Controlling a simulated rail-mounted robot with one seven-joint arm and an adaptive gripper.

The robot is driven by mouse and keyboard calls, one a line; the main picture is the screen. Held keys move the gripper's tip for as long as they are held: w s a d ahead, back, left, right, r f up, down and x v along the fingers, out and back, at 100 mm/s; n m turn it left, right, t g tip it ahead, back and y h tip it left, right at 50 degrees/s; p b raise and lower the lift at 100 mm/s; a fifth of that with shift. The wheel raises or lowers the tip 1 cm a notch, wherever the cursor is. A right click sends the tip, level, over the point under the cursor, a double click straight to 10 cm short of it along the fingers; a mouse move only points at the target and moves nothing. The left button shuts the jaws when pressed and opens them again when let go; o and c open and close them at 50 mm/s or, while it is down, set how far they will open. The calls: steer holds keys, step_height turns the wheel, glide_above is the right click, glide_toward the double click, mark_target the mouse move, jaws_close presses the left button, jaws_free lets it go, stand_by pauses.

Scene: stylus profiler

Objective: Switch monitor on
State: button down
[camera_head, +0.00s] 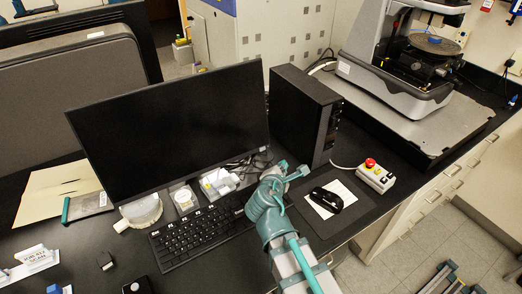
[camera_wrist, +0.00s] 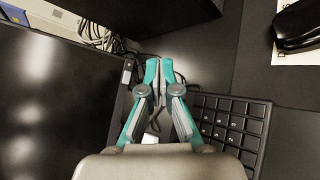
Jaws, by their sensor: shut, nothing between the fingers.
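The monitor (camera_head: 170,130) stands on the black bench with a dark, blank screen. In the wrist view its dark screen (camera_wrist: 50,105) fills the left side, and a small light mark (camera_wrist: 127,70) shows on its edge near my fingertips. I cannot tell whether that mark is a power button. My gripper (camera_head: 284,172) is just right of the monitor's lower right corner, in front of the black computer tower. In the wrist view my gripper (camera_wrist: 158,66) has its teal fingertips together, with nothing held. The tips look beside the monitor's edge; contact cannot be told.
A black keyboard (camera_head: 200,232) lies below the monitor, partly under my arm. The computer tower (camera_head: 300,115) stands behind my gripper. Cables (camera_wrist: 95,30) run behind the monitor's edge. A black mouse (camera_head: 327,200) and a control box with a red button (camera_head: 375,176) are to the right.

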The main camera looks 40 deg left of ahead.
steer(key=shift+a, duration=0.1)
steer(key=w+a+f+b, duration=0.1)
steer(key=w+a, duration=0.2)
steer(key=a, duration=0.5)
steer(key=shift+f+b, duration=0.3)
steer(key=shift+f, duration=0.1)
stand_by(1.2)
steer(key=shift+w+a+f, duration=0.1)
steer(key=shift+a, duration=0.25)
steer(key=shift+w+a+f, duration=0.1)
steer(key=shift+w+a, duration=0.05)
steer(key=shift+a, duration=0.2)
stand_by(0.6)
steer(key=shift+d, duration=0.15)
steer(key=shift+s+d+r, duration=0.2)
steer(key=shift+s+d, duration=0.1)
steer(key=shift+d, duration=0.3)
stand_by(0.4)
steer(key=shift+s+d+r+p, duration=0.15)
steer(key=shift+s+d, duration=0.15)
steer(key=shift+d, duration=0.45)
steer(key=shift+s+d+r+p, duration=0.2)
steer(key=shift+s+d, duration=0.05)
steer(key=shift+d, duration=0.55)
steer(key=shift+s+d+r+p, duration=0.15)
steer(key=shift+s+d, duration=0.15)
steer(key=shift+d, duration=0.45)
